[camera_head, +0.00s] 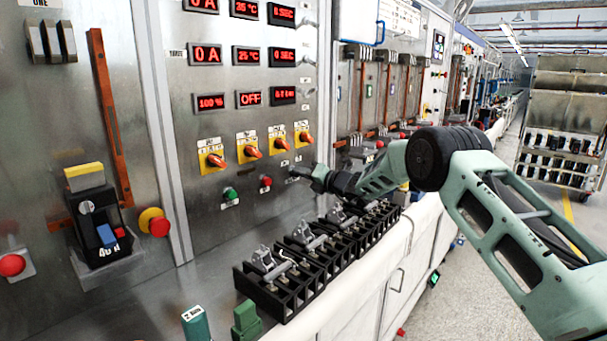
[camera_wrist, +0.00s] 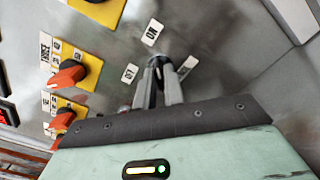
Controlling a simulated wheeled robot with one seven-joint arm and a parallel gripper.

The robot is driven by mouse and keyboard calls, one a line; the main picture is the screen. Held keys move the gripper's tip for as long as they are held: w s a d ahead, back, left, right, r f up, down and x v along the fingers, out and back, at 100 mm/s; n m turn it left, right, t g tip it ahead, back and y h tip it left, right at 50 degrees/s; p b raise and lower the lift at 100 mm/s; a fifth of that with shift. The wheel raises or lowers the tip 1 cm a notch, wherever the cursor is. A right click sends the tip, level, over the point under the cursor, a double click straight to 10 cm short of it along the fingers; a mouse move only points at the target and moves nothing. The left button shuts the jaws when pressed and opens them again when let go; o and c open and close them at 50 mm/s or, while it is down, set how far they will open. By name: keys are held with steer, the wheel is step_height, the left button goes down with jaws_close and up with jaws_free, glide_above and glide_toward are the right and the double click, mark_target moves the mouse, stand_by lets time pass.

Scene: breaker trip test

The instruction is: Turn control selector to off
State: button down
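The control selector (camera_wrist: 158,64) is a small dark knob on the metal panel, mostly hidden by my fingers in the wrist view. An ON label (camera_wrist: 152,32) and an OFF label (camera_wrist: 130,73) are beside it, with another label to its right. My gripper (camera_wrist: 160,80) has its two fingers close together with their tips at the knob, one on each side. The views do not show whether they press on it.
Orange rotary switches on yellow plates (camera_head: 252,150) sit close above and left. A green button (camera_head: 230,194) and red button (camera_head: 265,182) are to the left. Black terminal blocks (camera_head: 290,275) stand on the bench below my arm.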

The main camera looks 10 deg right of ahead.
steer(key=shift+f+n+b, duration=0.15)
steer(key=shift+n+b, duration=0.15)
steer(key=shift+b, duration=0.55)
steer(key=shift+s+a+n+b, duration=0.1)
steer(key=shift+n+b, duration=4.2)
steer(key=shift+b, duration=1.8)
steer(key=shift+s+a+n+b, duration=0.1)
steer(key=shift+n+b, duration=4.2)
steer(key=shift+b, duration=1.8)
steer(key=c, duration=1.5)
jaws_free()
steer(key=shift+d, duration=0.15)
